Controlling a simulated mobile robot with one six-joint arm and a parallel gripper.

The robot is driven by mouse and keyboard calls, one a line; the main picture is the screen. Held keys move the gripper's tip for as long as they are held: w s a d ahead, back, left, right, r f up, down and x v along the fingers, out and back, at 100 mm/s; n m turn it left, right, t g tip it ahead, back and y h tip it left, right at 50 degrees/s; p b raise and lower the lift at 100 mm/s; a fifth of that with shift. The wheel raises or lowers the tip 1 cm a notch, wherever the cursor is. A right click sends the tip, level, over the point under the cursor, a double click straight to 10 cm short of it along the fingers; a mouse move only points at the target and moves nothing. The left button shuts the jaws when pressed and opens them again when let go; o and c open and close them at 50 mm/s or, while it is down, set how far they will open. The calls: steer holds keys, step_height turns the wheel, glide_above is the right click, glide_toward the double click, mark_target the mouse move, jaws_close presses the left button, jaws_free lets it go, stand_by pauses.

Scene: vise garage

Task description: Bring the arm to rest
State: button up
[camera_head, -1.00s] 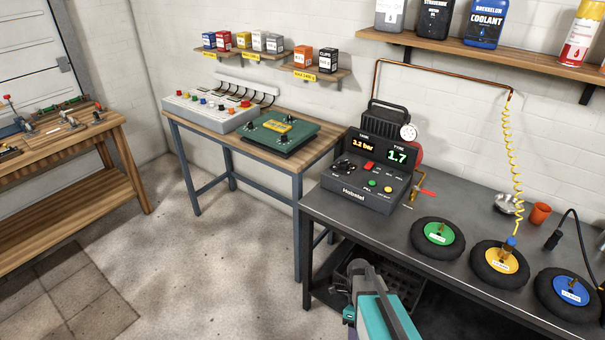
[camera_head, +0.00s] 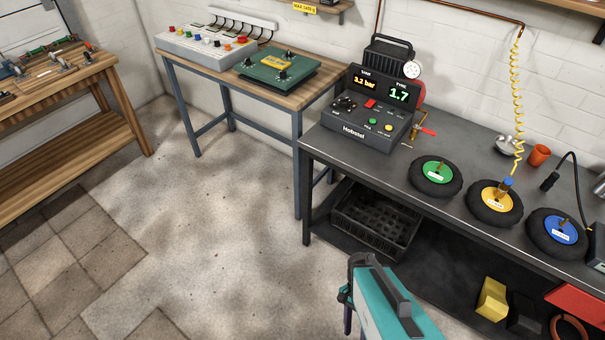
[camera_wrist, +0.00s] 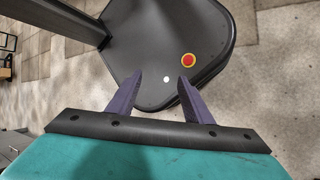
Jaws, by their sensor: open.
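My gripper (camera_wrist: 156,90) shows in the wrist view with its two purple fingers apart and nothing between them. Beyond the fingers is the dark top of my own base, with a red and yellow button on it. In the head view my teal and grey arm shows at the bottom centre, in front of the dark workbench. The gripper's fingertips cannot be made out there.
The dark workbench (camera_head: 395,171) carries the compressor unit (camera_head: 358,112) and wheels with green (camera_head: 437,173), yellow (camera_head: 495,198) and blue (camera_head: 558,228) hubs. A black crate (camera_head: 374,222) sits on its lower shelf. Open concrete floor (camera_head: 220,250) lies to the left.

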steer(key=shift+w+a+f+n+t, duration=0.15)
steer(key=shift+w+n+t, duration=0.1)
steer(key=shift+n, duration=1.55)
steer(key=shift+w+d+f+n+t, duration=0.1)
steer(key=shift+w+f+n+t, duration=0.1)
steer(key=shift+n, duration=1.6)
steer(key=shift+w+a+f+n+t, duration=0.1)
steer(key=shift+w+n+t, duration=0.15)
steer(key=shift+n, duration=1.55)
